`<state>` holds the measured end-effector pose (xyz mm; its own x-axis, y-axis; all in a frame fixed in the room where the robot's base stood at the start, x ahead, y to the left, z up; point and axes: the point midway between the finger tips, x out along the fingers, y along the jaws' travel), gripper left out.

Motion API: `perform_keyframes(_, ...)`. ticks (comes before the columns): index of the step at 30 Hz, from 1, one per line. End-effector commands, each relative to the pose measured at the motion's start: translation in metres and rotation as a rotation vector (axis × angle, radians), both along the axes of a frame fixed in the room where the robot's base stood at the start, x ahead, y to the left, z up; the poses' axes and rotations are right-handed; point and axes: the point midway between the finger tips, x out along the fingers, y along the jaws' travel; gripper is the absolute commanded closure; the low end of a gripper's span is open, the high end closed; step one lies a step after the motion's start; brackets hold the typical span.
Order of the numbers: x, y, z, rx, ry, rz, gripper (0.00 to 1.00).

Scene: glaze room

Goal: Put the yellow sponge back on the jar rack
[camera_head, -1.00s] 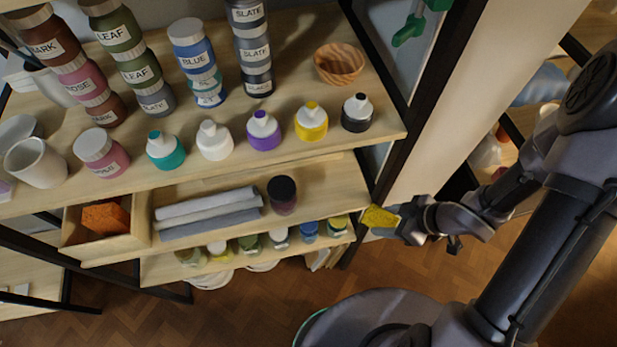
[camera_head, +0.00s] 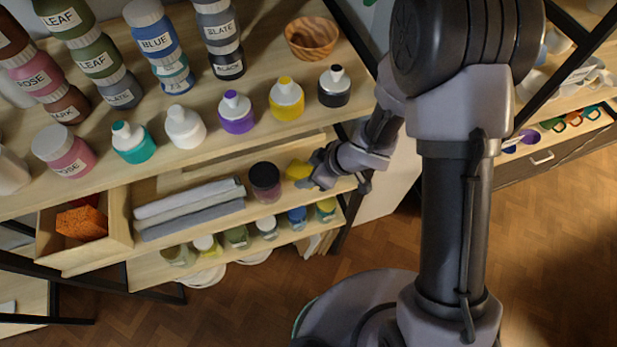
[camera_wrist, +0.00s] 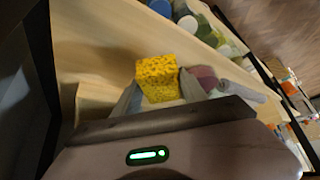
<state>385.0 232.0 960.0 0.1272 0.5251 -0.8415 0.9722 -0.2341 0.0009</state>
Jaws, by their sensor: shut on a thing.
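The yellow sponge (camera_head: 299,170) is held in my gripper (camera_head: 312,172), at the right end of the middle shelf (camera_head: 215,213) of the jar rack. In the wrist view the sponge (camera_wrist: 157,78) sits between my two fingers (camera_wrist: 157,95), with the pale shelf wood behind it. The sponge is just right of a dark-lidded jar (camera_head: 264,182). I cannot tell whether it touches the shelf.
Folded grey cloths (camera_head: 190,208) and a wooden box with an orange sponge (camera_head: 82,222) fill the shelf's left part. The top shelf, with bottles and a wooden bowl (camera_head: 312,37), hangs above. Small jars (camera_head: 297,217) line the shelf below.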

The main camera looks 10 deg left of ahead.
Motion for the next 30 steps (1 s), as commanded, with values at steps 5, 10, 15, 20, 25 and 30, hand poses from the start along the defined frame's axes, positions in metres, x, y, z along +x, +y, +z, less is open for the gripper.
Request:
perform_keyframes(5,0.000,-0.001,-0.026,0.000,0.001,0.000,1.00)
perform_keyframes(10,0.000,-0.001,-0.025,0.000,0.001,0.000,1.00)
perform_keyframes(15,0.000,-0.001,-0.027,0.000,0.001,0.001,0.33)
perform_keyframes(20,0.000,-0.001,-0.027,0.000,0.001,0.001,0.29)
perform_keyframes(25,0.000,-0.001,-0.025,0.000,0.001,0.001,0.29)
perform_keyframes(30,-0.003,-0.017,0.007,0.001,-0.001,-0.003,0.29)
